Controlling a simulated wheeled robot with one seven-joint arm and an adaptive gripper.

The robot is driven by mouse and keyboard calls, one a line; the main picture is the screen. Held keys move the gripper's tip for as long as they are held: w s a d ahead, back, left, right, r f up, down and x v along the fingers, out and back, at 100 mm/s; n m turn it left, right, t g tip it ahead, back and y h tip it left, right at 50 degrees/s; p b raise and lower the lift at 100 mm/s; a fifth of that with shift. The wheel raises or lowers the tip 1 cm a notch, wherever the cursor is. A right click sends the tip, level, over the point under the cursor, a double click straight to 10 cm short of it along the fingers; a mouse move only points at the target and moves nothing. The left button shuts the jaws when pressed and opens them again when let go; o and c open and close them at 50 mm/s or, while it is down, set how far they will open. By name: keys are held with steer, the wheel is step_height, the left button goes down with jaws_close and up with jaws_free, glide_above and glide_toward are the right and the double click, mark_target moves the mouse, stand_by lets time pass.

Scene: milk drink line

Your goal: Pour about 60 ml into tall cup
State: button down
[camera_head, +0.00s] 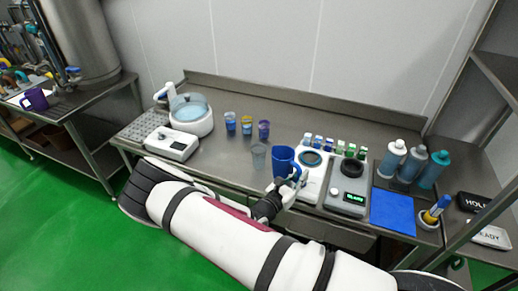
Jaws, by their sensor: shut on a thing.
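A blue pitcher (283,161) stands upright or is held upright near the middle of the steel table. My gripper (293,181) is at its right side, by the handle, and is shut on it. The fingers are small and partly hidden in this view. I cannot make out the liquid level in either.
Three small cups (246,125) with coloured contents stand behind. A water bath (191,113) and a white device (171,144) are on the left. A scale (348,186), small bottles, a blue mat (392,211) and pump bottles (411,165) are on the right.

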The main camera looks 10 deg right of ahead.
mark_target(290, 161)
steer(key=shift+w+a+r+n, duration=0.1)
steer(key=shift+w+r+n, duration=0.2)
steer(key=shift+r+n, duration=0.25)
steer(key=shift+w+a+r+n+y, duration=0.15)
steer(key=shift+w+n, duration=0.15)
steer(key=shift+n, duration=0.1)
steer(key=shift+w+a+r+n+y, duration=0.1)
steer(key=shift+w+r+n+y, duration=0.05)
steer(key=shift+w+n, duration=0.2)
steer(key=shift+w+a+r+n+g, duration=0.2)
steer(key=shift+w+a+r+n, duration=0.05)
steer(key=shift+w+r+n, duration=0.35)
steer(key=shift+w+a+r+n+g, duration=0.2)
steer(key=shift+w+a+r+n, duration=0.05)
steer(key=shift+w+r+n, duration=0.35)
steer(key=shift+w+a+r+n+b, duration=0.1)
steer(key=shift+w+a+n+b, duration=0.1)
steer(key=shift+w+n+b, duration=0.25)
steer(key=shift+w+a+r+n+b, duration=0.1)
steer(key=shift+w+a+n+b, duration=0.05)
steer(key=shift+w+n+b, duration=0.2)
steer(key=shift+w+a+r+n+g+b, duration=0.15)
steer(key=shift+w+r+n+g+b, duration=0.05)
steer(key=shift+n+g+b, duration=0.2)
steer(key=shift+w+r+n, duration=0.15)
steer(key=shift+r+n, duration=0.15)
steer(key=shift+r, duration=0.1)
steer(key=shift+w+a+r+n+b, duration=0.2)
steer(key=shift+w+r+n+b, duration=0.1)
steer(key=shift+r+n+b, duration=0.25)
